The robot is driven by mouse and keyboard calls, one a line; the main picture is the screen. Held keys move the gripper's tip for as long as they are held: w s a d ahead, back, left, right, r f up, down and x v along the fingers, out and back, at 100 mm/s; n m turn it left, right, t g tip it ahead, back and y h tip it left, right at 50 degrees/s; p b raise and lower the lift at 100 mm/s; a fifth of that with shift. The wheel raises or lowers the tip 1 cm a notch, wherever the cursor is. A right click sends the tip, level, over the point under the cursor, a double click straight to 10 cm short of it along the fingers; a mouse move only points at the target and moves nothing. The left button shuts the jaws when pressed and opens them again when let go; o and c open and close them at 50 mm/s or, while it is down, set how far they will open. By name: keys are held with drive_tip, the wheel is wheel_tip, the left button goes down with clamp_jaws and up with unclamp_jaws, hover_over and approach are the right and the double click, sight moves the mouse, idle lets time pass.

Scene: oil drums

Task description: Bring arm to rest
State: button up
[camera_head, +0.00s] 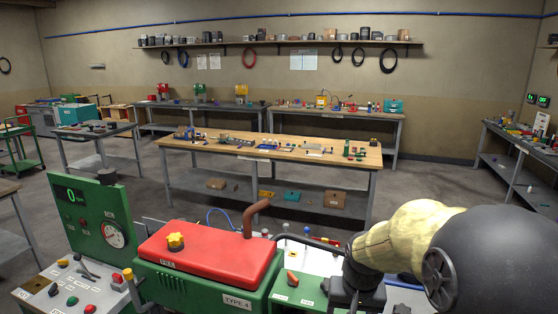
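My arm comes in from the lower right as a large black rounded joint and a cream-yellow link. It ends in a dark part, my gripper (357,277), at the right side of the green machine (208,285). The fingertips do not show clearly, so I cannot tell whether it is open or shut, holds anything or touches the machine. A dark bar (325,246) runs left from beside it; I cannot tell what it belongs to. The machine has a red lid (212,252) with a yellow knob (176,241) and a brown bent pipe (251,216).
A green gauge panel (97,222) and a grey control box (72,289) with buttons stand at left. A wooden-topped workbench (270,149) with small parts stands beyond the machine. More benches line the walls. Grey floor (420,185) is open at right of the middle bench.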

drive_tip(key=s+f+n, duration=0.2)
drive_tip(key=s+f, duration=0.2)
drive_tip(key=s, duration=0.6)
drive_tip(key=shift+s+a+t, duration=0.25)
drive_tip(key=shift+s+t, duration=0.05)
drive_tip(key=shift+s, duration=0.05)
idle(1.5)
